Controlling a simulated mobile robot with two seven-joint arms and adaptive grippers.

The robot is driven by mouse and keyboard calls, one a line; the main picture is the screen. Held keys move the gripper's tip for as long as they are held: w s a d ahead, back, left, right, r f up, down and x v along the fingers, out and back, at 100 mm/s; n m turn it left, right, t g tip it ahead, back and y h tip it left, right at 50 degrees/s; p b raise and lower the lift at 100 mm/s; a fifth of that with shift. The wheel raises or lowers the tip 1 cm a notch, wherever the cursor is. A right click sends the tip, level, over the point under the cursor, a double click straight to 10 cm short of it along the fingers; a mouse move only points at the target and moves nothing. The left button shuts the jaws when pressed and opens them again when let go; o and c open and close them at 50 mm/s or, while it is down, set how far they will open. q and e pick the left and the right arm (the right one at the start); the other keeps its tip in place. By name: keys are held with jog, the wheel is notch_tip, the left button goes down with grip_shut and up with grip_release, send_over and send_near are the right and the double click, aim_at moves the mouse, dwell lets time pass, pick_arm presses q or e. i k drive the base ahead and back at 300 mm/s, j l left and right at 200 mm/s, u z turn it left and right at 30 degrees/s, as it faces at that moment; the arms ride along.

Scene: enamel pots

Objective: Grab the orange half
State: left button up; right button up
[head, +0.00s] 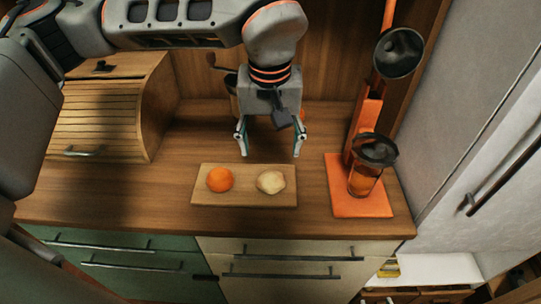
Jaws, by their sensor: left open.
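Two round pieces lie side by side on a small wooden board (245,199) on the counter. The left one is a bright orange half (219,179) with its orange side up. The right one is a pale, cream-coloured piece (271,182), perhaps another half with its cut face up. My left gripper (270,152) hangs above and behind the board, pointing down. Its two fingers are wide apart with nothing between them. It is nearer the pale piece than the orange one and touches neither. My right gripper is not in view.
An orange press (360,211) with a tall lever and a glass jar (364,182) stands right of the board. A wooden roll-top box (97,125) stands at the left. The counter (120,205) is clear between box and board. Drawers lie below its front edge.

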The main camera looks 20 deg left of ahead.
aim_at(219, 180)
jog(key=k, duration=1)
